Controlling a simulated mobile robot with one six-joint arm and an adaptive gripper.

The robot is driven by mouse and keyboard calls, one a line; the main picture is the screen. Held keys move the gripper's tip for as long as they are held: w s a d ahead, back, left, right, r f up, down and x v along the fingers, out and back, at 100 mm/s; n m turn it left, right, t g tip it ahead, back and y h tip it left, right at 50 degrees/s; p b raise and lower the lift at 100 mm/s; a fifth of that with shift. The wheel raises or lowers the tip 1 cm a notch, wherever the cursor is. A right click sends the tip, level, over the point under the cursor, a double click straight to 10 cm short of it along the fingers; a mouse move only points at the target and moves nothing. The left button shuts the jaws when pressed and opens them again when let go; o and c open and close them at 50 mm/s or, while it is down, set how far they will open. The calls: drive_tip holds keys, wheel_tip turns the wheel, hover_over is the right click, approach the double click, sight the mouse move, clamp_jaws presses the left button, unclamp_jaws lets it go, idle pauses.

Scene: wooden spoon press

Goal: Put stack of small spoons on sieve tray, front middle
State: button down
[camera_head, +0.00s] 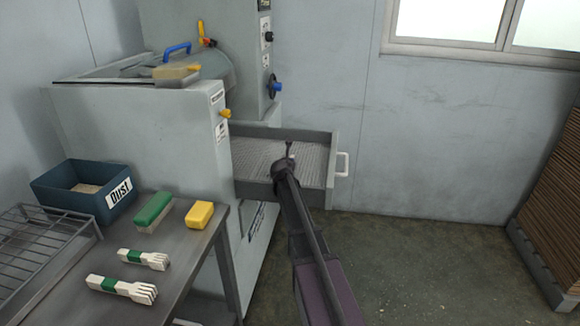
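The sieve tray (262,151) is a grey drawer with a ribbed or mesh floor, pulled out of the grey machine and with a white handle on its right. My arm reaches from the bottom of the view to the tray's front middle. My gripper (289,150) is small and dark there, over the tray; its fingers are too small to read, and I cannot tell whether it holds anything. Two pale bundles with green bands lie on the metal table: an upper one (156,260) and a lower one (139,292). Their right ends are split into prongs. No separate spoon stack can be made out.
On the table are a blue bin marked DUST (75,205), a green brush (153,209), a yellow block (199,214) and a wire rack (35,245). The machine (150,135) stands behind. Stacked brown sheets (555,200) are at right. Floor between is clear.

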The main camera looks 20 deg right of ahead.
drive_tip(key=shift+f, duration=0.15)
drive_tip(key=c, duration=0.6)
unclamp_jaws()
drive_tip(key=shift+r, duration=0.3)
drive_tip(key=shift+p+v, duration=1.45)
drive_tip(key=shift+v, duration=2.3)
drive_tip(key=shift+f, duration=0.15)
